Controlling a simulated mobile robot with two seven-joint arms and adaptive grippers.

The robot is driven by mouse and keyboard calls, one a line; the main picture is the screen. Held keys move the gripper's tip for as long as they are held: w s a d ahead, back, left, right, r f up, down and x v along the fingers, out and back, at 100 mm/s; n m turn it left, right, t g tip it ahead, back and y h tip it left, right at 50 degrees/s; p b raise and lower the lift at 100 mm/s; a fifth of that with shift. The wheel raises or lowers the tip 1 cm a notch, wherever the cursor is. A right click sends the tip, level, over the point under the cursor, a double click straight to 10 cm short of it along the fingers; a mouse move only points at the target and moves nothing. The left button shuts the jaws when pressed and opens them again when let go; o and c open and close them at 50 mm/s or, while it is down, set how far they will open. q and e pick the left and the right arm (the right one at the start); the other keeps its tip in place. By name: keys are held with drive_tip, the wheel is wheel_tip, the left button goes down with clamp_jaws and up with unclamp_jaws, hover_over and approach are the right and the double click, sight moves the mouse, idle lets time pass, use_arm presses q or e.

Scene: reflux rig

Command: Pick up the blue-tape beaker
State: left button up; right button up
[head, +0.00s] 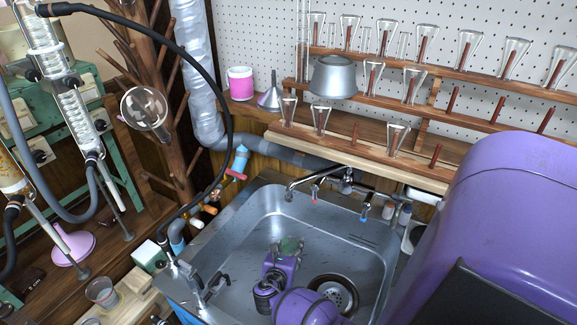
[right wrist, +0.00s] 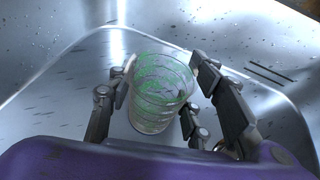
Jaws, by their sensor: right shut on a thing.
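My right gripper (head: 283,262) reaches down into the metal sink (head: 250,222). In the right wrist view the right gripper (right wrist: 163,80) is shut on a clear glass beaker with green markings (right wrist: 158,92), one finger on each side of it. In the head view only a small greenish part of this beaker (head: 291,244) shows past the gripper. I see no blue tape on it. Whether it touches the sink floor is unclear. Another small glass beaker (head: 101,292) stands on the wooden bench at the lower left. My left gripper is out of view.
Taps (head: 318,186) reach over the sink's back edge, and a drain (head: 334,293) lies right of the gripper. A wooden rack of glass flasks (head: 395,137) stands behind. Glass condensers (head: 75,108) and hoses stand at left.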

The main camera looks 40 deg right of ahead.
drive_tip(key=c, duration=0.4)
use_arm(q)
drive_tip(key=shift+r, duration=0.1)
use_arm(e)
drive_tip(key=shift+r, duration=0.15)
